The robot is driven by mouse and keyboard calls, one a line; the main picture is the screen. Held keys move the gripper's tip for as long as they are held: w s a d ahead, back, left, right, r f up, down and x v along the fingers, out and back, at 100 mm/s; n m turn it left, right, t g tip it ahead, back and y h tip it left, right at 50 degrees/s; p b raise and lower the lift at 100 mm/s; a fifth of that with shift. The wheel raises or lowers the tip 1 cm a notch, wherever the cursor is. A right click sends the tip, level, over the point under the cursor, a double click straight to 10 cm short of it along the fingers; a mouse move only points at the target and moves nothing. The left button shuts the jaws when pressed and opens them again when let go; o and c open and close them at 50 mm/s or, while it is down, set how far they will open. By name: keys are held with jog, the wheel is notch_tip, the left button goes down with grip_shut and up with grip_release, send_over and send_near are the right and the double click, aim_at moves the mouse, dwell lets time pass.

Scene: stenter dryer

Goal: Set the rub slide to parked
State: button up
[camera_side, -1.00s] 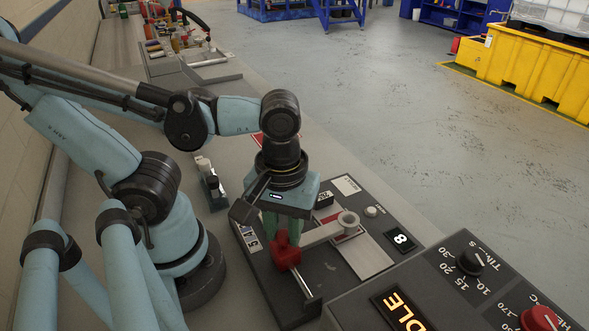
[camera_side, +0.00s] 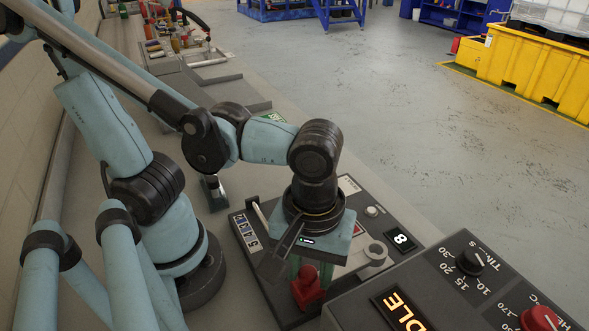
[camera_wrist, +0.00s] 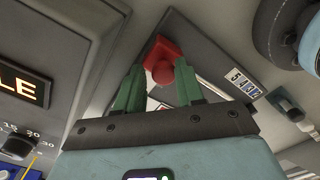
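The rub slide is a red block with a red knob (camera_side: 309,288), on a metal rail near the front end of the dark tester base (camera_side: 262,262). A pale arm with a ring end (camera_side: 375,252) reaches to the right beside my gripper. My gripper (camera_side: 308,271) points down, its green fingers on the red knob. The wrist hides part of the slide and arm.
The control panel with an orange display (camera_side: 403,311) stands close to the slide at front right. A dark upright fixture (camera_side: 214,192) stands behind left.

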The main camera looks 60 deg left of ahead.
jog(key=o, duration=0.3)
jog(key=shift+o, duration=0.2)
notch_tip(320, 180, up, 12)
dwell(0.7)
jog(key=w+a+f+m+t, duration=0.3)
jog(key=w+a, duration=0.3)
jog(key=a, duration=0.2)
jog(key=w+a+f+m+t, duration=0.4)
jog(key=w+a+m, duration=0.2)
jog(key=a, duration=0.2)
